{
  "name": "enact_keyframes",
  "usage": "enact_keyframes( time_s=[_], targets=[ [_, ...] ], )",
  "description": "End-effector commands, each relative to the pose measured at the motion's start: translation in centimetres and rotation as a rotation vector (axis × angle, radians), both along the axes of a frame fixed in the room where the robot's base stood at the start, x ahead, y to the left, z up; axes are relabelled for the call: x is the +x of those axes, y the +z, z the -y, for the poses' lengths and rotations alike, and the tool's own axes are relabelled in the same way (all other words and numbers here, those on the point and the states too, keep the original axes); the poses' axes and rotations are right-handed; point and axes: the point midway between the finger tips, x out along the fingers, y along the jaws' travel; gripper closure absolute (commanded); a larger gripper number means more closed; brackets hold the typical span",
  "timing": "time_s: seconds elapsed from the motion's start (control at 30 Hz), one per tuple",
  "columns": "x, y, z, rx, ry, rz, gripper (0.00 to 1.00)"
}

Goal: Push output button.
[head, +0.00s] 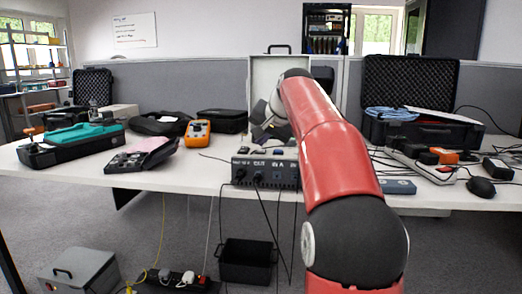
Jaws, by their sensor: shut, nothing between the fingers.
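A black box with a row of connectors and plugged-in cables (264,173) stands at the front edge of the white table. An open light-coloured case (264,72) stands upright behind it. My gripper (259,119) is small and dark in the picture, in front of the open case and above and behind the black box. It is shut and empty. I cannot make out an output button; small labels and controls are too small to read, and my red arm covers part of the area to the right.
An orange meter (197,133), a teal-topped device (78,137) and black pouches lie to the left. An open black case (412,104), cables and a mouse (480,187) crowd the right. Cables hang from the table's front edge towards a black bin (246,263).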

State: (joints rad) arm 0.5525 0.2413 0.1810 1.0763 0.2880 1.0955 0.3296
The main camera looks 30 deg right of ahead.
Motion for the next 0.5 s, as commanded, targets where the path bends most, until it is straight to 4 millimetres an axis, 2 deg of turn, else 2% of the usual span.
enact_keyframes(
  time_s=[0.27,0.5],
  targets=[
    [-0.03,-0.88,0.0,0.001,0.0,-0.001,1.0],
    [-0.03,-0.89,0.01,0.001,0.0,-0.001,1.0]
  ],
)
